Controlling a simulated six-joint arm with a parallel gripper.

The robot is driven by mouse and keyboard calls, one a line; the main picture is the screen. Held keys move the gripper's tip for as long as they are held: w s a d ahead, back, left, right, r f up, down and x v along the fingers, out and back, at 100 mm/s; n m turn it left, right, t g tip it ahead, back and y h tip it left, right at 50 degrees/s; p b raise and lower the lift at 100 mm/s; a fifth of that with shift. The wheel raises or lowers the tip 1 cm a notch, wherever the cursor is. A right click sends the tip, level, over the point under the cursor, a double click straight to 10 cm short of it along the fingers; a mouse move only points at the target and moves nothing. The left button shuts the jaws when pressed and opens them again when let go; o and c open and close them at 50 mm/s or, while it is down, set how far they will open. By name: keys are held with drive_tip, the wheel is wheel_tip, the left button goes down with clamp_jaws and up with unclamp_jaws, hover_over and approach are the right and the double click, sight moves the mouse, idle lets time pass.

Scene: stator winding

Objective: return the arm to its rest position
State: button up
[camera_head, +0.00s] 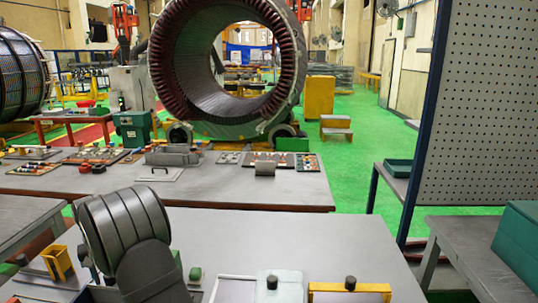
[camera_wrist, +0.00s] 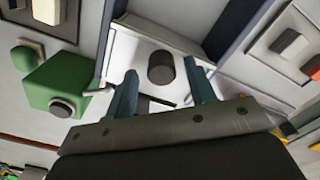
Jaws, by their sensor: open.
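My gripper (camera_wrist: 161,68) shows in the wrist view with its two teal fingers apart and nothing held between them. Beyond the fingers is a pale panel (camera_wrist: 130,48) with a dark round knob (camera_wrist: 161,67); the knob appears in the gap between the fingertips. I cannot tell how far the fingers are from it. In the head view I cannot make out the gripper. The rest position is not marked in either view.
A green block (camera_wrist: 58,82) with a dark knob is left of the fingers. In the head view, a white-topped piece (camera_head: 277,289) and a yellow-edged tray (camera_head: 350,290) lie at the near table's front. The table (camera_head: 300,240) behind them is clear. A perforated panel (camera_head: 480,110) stands right.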

drive_tip(key=shift+s, duration=0.25)
drive_tip(key=shift+r, duration=0.1)
drive_tip(key=shift+w+r, duration=0.3)
drive_tip(key=shift+r, duration=0.25)
wheel_tip(320, 180, up, 16)
drive_tip(key=f, duration=1.7)
drive_tip(key=shift+s+f, duration=0.15)
drive_tip(key=shift+s, duration=0.25)
wheel_tip(320, 180, up, 17)
drive_tip(key=f, duration=0.5)
drive_tip(key=f+m+t, duration=0.1)
drive_tip(key=f, duration=0.5)
drive_tip(key=f+t+y, duration=0.1)
drive_tip(key=f, duration=0.5)
drive_tip(key=shift+s+m, duration=0.2)
drive_tip(key=shift+m, duration=0.1)
drive_tip(key=shift+r, duration=1.6)
